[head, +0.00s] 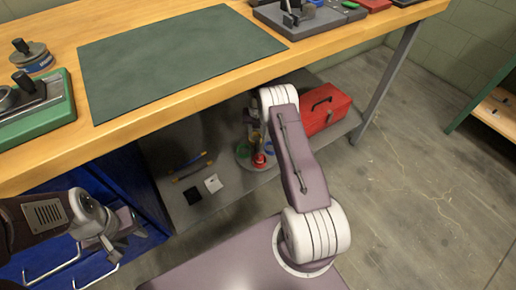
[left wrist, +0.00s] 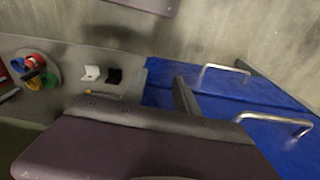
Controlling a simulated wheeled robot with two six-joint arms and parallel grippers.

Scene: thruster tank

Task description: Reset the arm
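My left arm comes in at the lower left of the head view. Its gripper (head: 128,245) hangs in front of the blue cabinet (head: 65,238), below the workbench edge. Nothing shows held in it, but the gap between its fingers is unclear. My other arm (head: 302,165) rises from my purple base, and its upper end reaches the bench's front edge.
The wooden workbench (head: 150,112) carries a dark green mat (head: 175,58). A red toolbox (head: 322,108) stands on the grey lower shelf (head: 225,210), near a round tray of coloured items (left wrist: 38,70). Metal handles (left wrist: 225,70) stick out from the blue cabinet. Floor at the right is clear.

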